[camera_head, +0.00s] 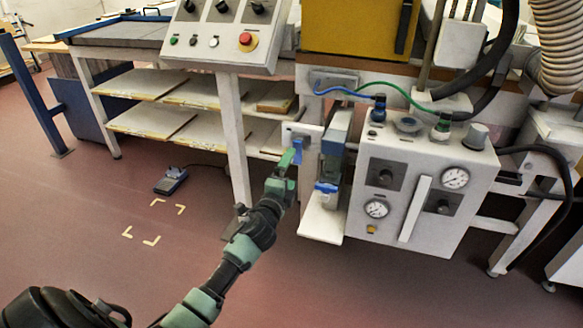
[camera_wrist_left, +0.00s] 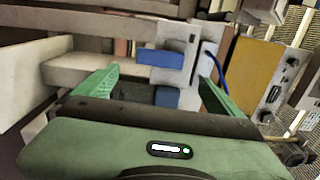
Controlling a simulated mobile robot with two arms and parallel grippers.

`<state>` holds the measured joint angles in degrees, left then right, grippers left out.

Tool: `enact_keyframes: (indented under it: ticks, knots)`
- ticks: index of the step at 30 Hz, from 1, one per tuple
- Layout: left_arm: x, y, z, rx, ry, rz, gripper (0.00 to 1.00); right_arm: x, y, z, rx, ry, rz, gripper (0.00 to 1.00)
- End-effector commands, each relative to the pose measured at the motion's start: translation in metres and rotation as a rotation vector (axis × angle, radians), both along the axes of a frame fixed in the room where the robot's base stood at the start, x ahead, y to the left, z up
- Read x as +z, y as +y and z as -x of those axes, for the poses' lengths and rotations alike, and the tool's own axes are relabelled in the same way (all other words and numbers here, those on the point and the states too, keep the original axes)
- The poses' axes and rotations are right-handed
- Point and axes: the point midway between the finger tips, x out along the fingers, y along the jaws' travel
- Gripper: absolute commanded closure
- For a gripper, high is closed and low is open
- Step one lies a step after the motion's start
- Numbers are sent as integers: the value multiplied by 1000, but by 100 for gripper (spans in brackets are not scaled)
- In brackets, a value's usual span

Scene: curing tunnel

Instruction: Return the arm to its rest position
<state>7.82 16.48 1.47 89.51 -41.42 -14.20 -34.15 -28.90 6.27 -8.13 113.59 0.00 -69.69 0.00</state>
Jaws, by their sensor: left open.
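My left arm reaches up from the bottom of the head view. Its green gripper (camera_head: 288,162) is in front of a small white plate with a blue handle (camera_head: 298,150), left of the white gauge panel (camera_head: 420,185). In the left wrist view the two green fingers (camera_wrist_left: 155,85) stand wide apart with nothing held between them. The blue handle (camera_wrist_left: 160,58) shows beyond and between the fingertips. I cannot tell whether a finger touches it. My right gripper is not in view.
A control box with a red button (camera_head: 248,41) is above the gripper. Shelves with boards (camera_head: 150,122) are at left. A blue pedal (camera_head: 171,181) lies on the floor. The floor at lower right is clear.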

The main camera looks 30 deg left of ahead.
Motion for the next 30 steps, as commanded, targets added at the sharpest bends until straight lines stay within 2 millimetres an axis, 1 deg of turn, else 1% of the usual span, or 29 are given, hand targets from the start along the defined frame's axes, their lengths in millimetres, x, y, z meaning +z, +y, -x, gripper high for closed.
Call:
enact_keyframes:
  ticks: [13, 14, 17, 20, 21, 23, 24, 26, 27, 29, 30]
  knots:
    - [-2, -1, 1, 1, 4, 6, 2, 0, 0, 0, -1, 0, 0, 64]
    - [-5, -1, 2, 4, 8, 16, 2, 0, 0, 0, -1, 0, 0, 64]
    - [-29, -6, 16, 27, 51, 106, 2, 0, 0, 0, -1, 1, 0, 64]
    - [-75, -17, 48, 84, 138, 285, 2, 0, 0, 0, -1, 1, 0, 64]
    - [-97, -24, 65, 115, 184, 372, 2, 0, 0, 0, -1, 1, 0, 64]
    - [-131, -36, 94, 170, 260, 507, 2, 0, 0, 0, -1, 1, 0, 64]
    - [-152, -45, 115, 210, 312, 594, 2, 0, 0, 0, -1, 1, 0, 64]
    - [-182, -61, 147, 270, 392, 716, 2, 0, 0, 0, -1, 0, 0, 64]
    - [-199, -72, 169, 311, 444, 790, 2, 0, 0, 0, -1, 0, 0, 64]
    - [-220, -88, 199, 371, 516, 890, 2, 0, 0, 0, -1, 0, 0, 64]
    - [-231, -98, 218, 407, 560, 944, 2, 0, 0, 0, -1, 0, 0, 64]
